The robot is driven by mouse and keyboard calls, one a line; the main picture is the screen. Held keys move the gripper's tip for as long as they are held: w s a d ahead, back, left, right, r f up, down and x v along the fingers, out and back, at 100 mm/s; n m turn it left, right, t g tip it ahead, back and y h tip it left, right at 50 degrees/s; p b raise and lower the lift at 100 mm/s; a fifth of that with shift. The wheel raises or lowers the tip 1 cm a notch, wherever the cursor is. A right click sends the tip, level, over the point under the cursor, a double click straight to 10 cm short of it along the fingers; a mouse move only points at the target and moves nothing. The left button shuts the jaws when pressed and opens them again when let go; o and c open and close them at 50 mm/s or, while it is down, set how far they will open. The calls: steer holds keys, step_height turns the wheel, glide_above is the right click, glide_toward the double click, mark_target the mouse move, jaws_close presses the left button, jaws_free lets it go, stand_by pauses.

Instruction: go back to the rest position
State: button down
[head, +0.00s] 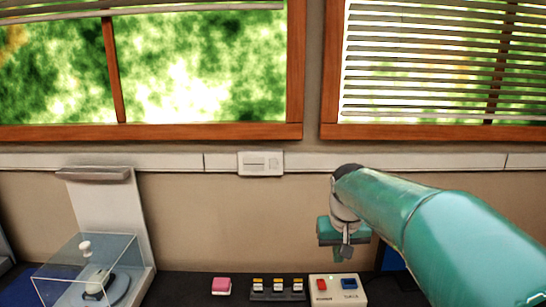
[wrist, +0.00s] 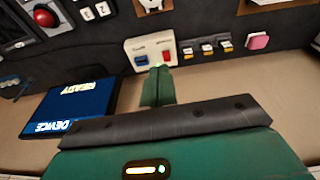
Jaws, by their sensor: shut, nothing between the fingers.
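My gripper (head: 346,252) hangs at the end of my teal arm in the head view, above and behind the white switch panel. In the wrist view its green fingers (wrist: 158,82) are together, with nothing between them. The white panel (head: 335,297) carries a red rocker and a blue rocker. It also shows in the wrist view (wrist: 141,46), just beyond the fingertips, with a small green light. The gripper appears apart from the panel, but the fingertips overlap its edge in the wrist view.
A row of three small switches (head: 277,295) and a pink block (head: 221,286) lie left of the panel. A clear case (head: 85,270) stands further left. A blue sign (wrist: 70,108) reading READY and DEVICE and a red round button (wrist: 44,17) show in the wrist view.

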steer(key=s+f+t, duration=0.1)
steer(key=s+t, duration=0.2)
steer(key=s, duration=2)
steer(key=shift+s+d, duration=0.2)
steer(key=shift+s, duration=0.1)
